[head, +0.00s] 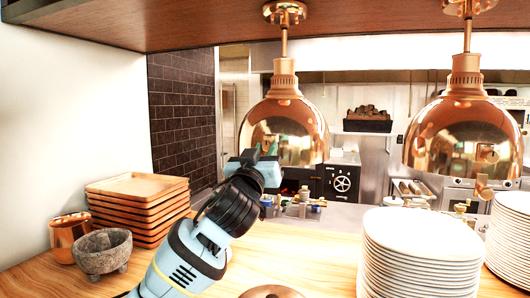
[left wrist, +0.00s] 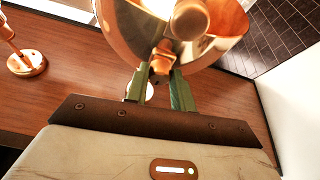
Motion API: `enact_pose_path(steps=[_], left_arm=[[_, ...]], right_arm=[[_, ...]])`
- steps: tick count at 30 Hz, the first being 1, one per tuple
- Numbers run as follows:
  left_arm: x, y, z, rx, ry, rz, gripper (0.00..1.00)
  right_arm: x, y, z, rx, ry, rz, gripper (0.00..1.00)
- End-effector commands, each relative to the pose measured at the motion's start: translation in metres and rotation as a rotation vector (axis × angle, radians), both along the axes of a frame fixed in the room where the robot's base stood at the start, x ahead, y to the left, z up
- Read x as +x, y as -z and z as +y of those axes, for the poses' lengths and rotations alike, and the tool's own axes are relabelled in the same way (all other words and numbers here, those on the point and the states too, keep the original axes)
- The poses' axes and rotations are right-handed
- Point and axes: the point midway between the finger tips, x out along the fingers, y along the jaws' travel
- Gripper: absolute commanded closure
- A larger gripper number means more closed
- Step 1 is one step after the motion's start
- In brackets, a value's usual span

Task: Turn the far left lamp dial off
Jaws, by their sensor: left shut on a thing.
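The far left lamp (head: 300,120) is a shiny copper dome hanging from the wooden shelf. My left gripper (head: 252,162) is raised at the lower left rim of its shade. In the left wrist view, the copper shade (left wrist: 222,30) fills the top, with its bulb showing inside. The green fingers of my left gripper (left wrist: 160,82) are shut on the small copper lamp dial (left wrist: 161,62) at the rim. In the head view the gripper hides this dial. My right gripper is out of view.
A second copper lamp (head: 464,125) hangs at the right, its dial (head: 484,188) at the rim. Plate stacks (head: 420,255), wooden trays (head: 138,190), a stone mortar (head: 102,252) and a copper mug (head: 68,236) stand on the counter. The shelf (head: 190,22) runs overhead.

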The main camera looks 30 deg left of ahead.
Motion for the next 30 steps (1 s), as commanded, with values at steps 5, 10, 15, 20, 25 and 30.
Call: enact_pose_path(steps=[5,10,15,20,25,30], left_arm=[[-0.0006,-0.0001,0.0017,0.108,0.000,0.026,0.98],[-0.0011,-0.0007,0.0034,0.255,0.000,0.060,0.98],[-0.0016,-0.0018,0.0053,0.414,-0.002,0.098,0.98],[-0.0019,-0.0027,0.0066,0.562,-0.002,0.134,0.98],[-0.0022,-0.0040,0.0081,0.718,-0.002,0.171,0.98],[-0.0026,-0.0057,0.0093,0.876,-0.003,0.210,0.98]], right_arm=[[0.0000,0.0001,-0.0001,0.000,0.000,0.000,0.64],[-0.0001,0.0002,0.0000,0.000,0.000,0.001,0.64],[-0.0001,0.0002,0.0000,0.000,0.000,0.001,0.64],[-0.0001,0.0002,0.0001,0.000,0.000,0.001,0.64],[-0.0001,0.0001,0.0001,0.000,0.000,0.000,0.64],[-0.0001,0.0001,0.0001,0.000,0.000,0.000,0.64]])
